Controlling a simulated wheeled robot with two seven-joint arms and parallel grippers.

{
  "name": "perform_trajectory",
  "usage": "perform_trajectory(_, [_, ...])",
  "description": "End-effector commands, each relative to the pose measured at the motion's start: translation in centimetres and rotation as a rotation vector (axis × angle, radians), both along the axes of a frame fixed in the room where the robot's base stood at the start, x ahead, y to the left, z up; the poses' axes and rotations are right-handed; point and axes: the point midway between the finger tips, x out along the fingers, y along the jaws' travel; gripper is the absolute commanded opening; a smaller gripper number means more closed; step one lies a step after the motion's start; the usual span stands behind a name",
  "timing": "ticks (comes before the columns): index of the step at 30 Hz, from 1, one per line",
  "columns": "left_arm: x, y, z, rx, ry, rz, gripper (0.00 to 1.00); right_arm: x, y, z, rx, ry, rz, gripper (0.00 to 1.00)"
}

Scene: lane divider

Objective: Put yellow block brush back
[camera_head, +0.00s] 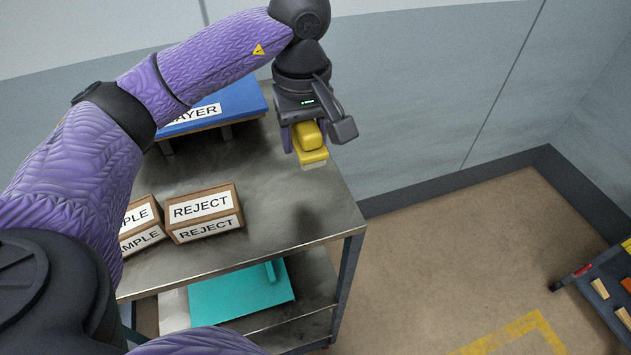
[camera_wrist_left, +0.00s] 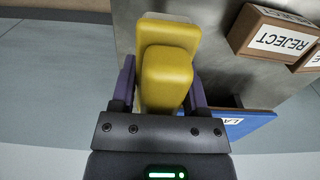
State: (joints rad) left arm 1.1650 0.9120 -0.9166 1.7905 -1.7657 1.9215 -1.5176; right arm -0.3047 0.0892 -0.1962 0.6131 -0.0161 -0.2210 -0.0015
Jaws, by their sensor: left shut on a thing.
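The yellow block brush (camera_head: 311,141) is between the fingers of my left gripper (camera_head: 304,138), held above the right part of a metal cart top. Pale bristles show at its lower edge in the head view. In the left wrist view the yellow block brush (camera_wrist_left: 165,75) fills the space between the two purple fingers, and my left gripper (camera_wrist_left: 160,90) is shut on it. A shadow lies on the cart top below. My right gripper is not in view.
The metal cart top (camera_head: 285,215) carries a REJECT box (camera_head: 203,212), a SAMPLE box (camera_head: 141,226) beside it and a blue LAYER platform (camera_head: 240,98) at the back. A teal panel (camera_head: 235,292) lies on the lower shelf. A dark cart (camera_head: 603,290) stands far right.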

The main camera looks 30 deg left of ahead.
Motion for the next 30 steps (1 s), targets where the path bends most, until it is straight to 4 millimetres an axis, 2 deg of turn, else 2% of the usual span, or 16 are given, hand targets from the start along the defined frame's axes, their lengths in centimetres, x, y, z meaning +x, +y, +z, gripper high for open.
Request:
perform_trajectory(14, [0.0,0.0,-9.2,0.000,0.003,0.000,0.03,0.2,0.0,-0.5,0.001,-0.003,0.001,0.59])
perform_trajectory(22, [0.0,0.0,-9.6,0.000,0.000,-0.001,0.03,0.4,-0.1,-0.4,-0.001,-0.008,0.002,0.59])
perform_trajectory(28, [0.0,0.0,-10.3,0.000,0.000,-0.001,0.03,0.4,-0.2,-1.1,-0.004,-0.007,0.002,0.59])
perform_trajectory(29, [0.0,0.0,-10.3,0.000,0.000,-0.001,0.60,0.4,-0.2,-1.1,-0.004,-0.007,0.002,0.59])
perform_trajectory(30, [0.0,0.0,-10.2,0.000,0.000,-0.001,0.69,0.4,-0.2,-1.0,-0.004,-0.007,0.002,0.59])
